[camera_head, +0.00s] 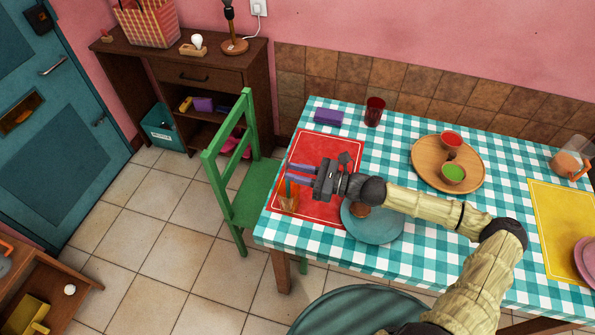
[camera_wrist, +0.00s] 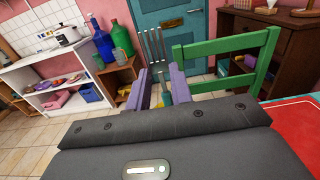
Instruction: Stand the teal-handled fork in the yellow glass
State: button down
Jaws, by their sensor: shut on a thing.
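My gripper (camera_head: 291,172), with purple fingers, is shut on the teal-handled fork (camera_wrist: 156,48) above the left end of the table. In the wrist view the fork's tines point up beyond the fingertips, and its teal handle shows low between the fingers. In the head view the teal handle (camera_head: 288,187) hangs down at the yellow glass (camera_head: 289,203), which looks amber and stands on the red placemat (camera_head: 333,152) near the table's left edge. The handle's lower end overlaps the glass; I cannot tell how deep it is inside or whether it touches the bottom.
A teal plate (camera_head: 386,229) with a brown item lies under my arm. A purple block (camera_head: 328,117), a dark red glass (camera_head: 374,111) and a wooden tray (camera_head: 418,168) with two bowls stand farther back. A green chair (camera_head: 243,180) is at the table's left edge.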

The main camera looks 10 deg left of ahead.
jog(key=c, duration=1.2)
grip_release()
jog(key=shift+o, duration=0.2)
jog(key=s+d+b, duration=0.1)
jog(key=d+b, duration=0.2)
jog(key=d, duration=1.4)
jog(key=shift+s+d, duration=0.2)
